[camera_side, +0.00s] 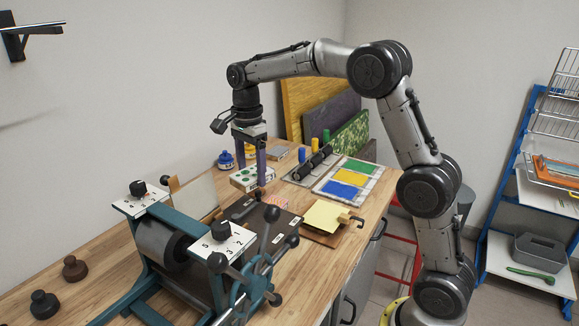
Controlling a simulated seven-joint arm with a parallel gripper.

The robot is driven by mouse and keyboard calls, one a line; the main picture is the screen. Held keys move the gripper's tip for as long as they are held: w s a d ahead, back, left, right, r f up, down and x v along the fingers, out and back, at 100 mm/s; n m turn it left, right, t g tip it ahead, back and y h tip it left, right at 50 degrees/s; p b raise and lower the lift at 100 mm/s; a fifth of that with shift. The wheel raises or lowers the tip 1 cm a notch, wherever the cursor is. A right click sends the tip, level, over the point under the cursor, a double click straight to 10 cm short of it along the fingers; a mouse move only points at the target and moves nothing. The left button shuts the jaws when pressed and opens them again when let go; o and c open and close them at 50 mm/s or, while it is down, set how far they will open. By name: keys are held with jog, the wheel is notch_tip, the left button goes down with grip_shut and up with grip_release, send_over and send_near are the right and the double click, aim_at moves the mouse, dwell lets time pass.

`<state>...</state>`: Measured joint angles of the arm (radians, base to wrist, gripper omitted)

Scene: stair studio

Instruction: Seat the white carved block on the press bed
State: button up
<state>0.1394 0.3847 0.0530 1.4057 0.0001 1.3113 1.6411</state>
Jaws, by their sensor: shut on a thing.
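The white carved block (243,180) shows green marks on its face. My gripper (250,172) points down with its fingers shut on the block. The block is held near the back end of the dark press bed (285,222); I cannot tell how far above the surface it is.
A tray with blue, yellow and green ink patches (349,180) lies right of the bed. A yellow paper stack (324,216) sits on a wooden board nearby. Rollers (312,163) and ink bottles stand behind. Dark round-knobbed weights (44,304) rest at the front left.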

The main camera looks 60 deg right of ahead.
jog(key=w+a+n, duration=0.2)
jog(key=a, duration=0.9)
jog(key=shift+s+d+f, duration=0.1)
jog(key=shift+d+f, duration=0.05)
jog(key=shift+f, duration=1.6)
jog(key=shift+s+d+f, duration=0.1)
jog(key=shift+f, duration=1.65)
jog(key=shift+f, duration=1.25)
jog(key=o, duration=1.3)
jog(key=shift+o, duration=0.2)
notch_tip(320, 180, up, 8)
